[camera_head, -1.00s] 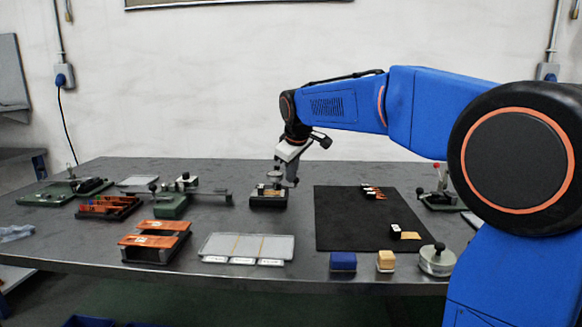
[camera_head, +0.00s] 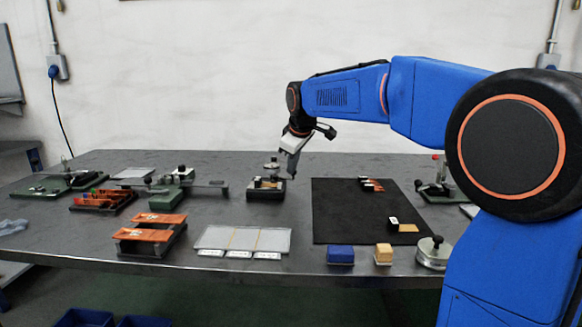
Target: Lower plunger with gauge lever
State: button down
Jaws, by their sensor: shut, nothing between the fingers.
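A small stand with an upright post and a red knob (camera_head: 435,170) is at the right of the table, beyond the black mat. It looks like the gauge with its lever; its plunger is too small to make out. My gripper (camera_head: 291,176) is far to the left of it, pointing down, shut and empty.
The black mat (camera_head: 340,215) holds small orange-tipped pieces and a dark block. A blue block (camera_head: 340,255), a yellow block (camera_head: 384,254) and a knobbed round weight (camera_head: 433,256) line the front. A pale tray (camera_head: 243,240) and orange-topped holder (camera_head: 150,236) are left.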

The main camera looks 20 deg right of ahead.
jog(key=n, duration=0.1)
jog(key=w+d+n+y, duration=0.1)
jog(key=shift+w+d+n, duration=0.2)
jog(key=shift+d+n, duration=0.1)
jog(key=shift+n, duration=0.1)
jog(key=shift+w+d+n+g+y, duration=0.25)
jog(key=shift+w+n+y, duration=0.15)
jog(key=shift+n, duration=0.2)
jog(key=shift+w+d+n+g+y, duration=0.2)
jog(key=shift+w+n+y, duration=0.15)
jog(key=shift+n, duration=0.25)
jog(key=w+n+y, duration=0.1)
jog(key=n, duration=0.1)
jog(key=w+n+g, duration=0.1)
jog(key=shift+w+d+n+y, duration=0.1)
jog(key=shift+d+n+y, duration=0.25)
jog(key=shift+n, duration=0.05)
jog(key=shift+w, duration=0.5)
